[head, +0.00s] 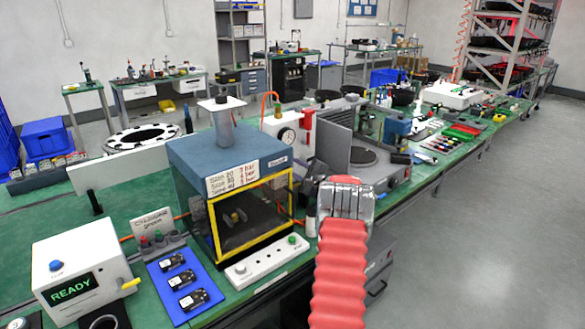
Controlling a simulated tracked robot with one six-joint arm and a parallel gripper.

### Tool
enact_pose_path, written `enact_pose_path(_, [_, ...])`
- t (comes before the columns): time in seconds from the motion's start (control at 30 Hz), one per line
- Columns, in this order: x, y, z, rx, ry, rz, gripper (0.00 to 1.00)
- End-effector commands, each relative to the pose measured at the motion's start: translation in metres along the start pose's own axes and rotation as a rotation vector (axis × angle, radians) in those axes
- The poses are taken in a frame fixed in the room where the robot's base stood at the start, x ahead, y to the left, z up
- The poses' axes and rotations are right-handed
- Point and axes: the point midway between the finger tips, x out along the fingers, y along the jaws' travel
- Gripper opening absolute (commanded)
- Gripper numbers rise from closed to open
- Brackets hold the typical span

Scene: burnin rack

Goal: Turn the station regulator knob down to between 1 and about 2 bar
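My arm, in a red ribbed sleeve, reaches in from the bottom right of the head view. My gripper (345,198) is a grey and clear end with a red top, just right of the press. Its fingertips cannot be made out, so I cannot tell if it is open or shut. A white unit with a round dial gauge (287,137) stands behind the press. A red-topped part (308,116) stands beside it, with an orange hose above. It may be the regulator; which part is the knob, and the gauge reading, are too small to tell. My gripper is apart from both.
The blue-grey press (225,150) with yellow frame carries a bar-settings label (232,178). A white button strip (268,262) lies in front. A blue tray (180,284) with several black parts and a white READY box (78,268) are left. A grey machine (368,168) stands behind my gripper.

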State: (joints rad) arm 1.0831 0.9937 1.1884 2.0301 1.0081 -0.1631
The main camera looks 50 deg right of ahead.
Motion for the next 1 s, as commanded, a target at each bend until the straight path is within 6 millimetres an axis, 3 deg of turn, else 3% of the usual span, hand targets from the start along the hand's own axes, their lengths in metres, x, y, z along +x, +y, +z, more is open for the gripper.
enact_pose_path(0.6, [0.0007,0.0049,0.0011,-0.541,-0.006,0.006,0.07])
enact_pose_path(1.0, [0.0007,0.0064,0.0008,-0.678,-0.007,0.008,0.07])
